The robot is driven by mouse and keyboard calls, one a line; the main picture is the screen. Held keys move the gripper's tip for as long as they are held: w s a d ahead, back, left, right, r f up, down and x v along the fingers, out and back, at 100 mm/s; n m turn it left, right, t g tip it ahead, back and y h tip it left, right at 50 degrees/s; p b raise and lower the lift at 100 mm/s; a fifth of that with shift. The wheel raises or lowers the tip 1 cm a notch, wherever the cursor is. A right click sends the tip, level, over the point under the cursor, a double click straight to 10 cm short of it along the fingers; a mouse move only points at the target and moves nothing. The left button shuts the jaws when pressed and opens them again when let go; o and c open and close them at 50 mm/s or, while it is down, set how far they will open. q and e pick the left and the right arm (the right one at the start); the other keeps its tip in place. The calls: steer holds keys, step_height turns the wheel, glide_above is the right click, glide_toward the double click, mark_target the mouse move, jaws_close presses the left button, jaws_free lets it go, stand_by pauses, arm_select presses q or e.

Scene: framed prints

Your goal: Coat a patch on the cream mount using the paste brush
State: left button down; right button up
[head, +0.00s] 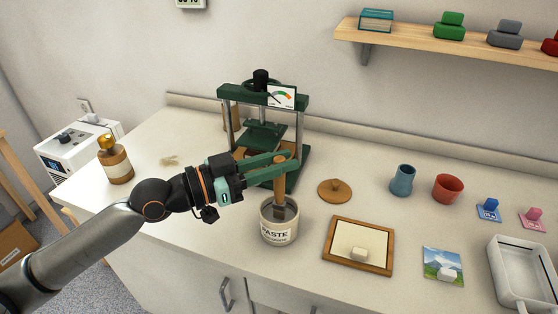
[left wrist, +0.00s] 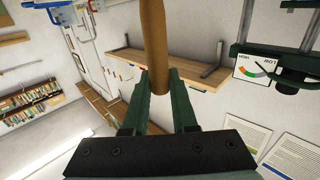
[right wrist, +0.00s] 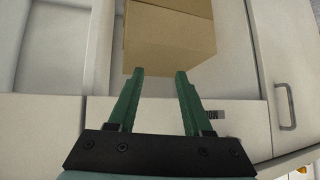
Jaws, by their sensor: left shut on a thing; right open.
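The paste brush (head: 280,180) has a wooden handle and stands upright with its lower end in the paste pot (head: 279,222). My left gripper (head: 287,158) is shut on the brush handle above the pot; the handle (left wrist: 155,40) also shows between the fingers in the left wrist view (left wrist: 158,90). The bristles are hidden inside the pot. My right gripper (right wrist: 155,85) is open and empty, over cabinet fronts and a cardboard box.
A green press (head: 265,130) stands behind the pot. A round wooden lid (head: 334,190), a blue cup (head: 402,180) and a red cup (head: 447,188) stand to the right. A landscape print (head: 443,263) and a white tray (head: 507,285) lie further right. A brown jar (head: 116,165) stands at left.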

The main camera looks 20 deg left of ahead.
arm_select(q)
steer(key=shift+f+b, duration=0.55)
steer(key=shift+f, duration=0.1)
stand_by(1.3)
step_height(320, 180, up, 8)
steer(key=p, duration=0.6)
steer(key=shift+f, duration=0.35)
stand_by(0.5)
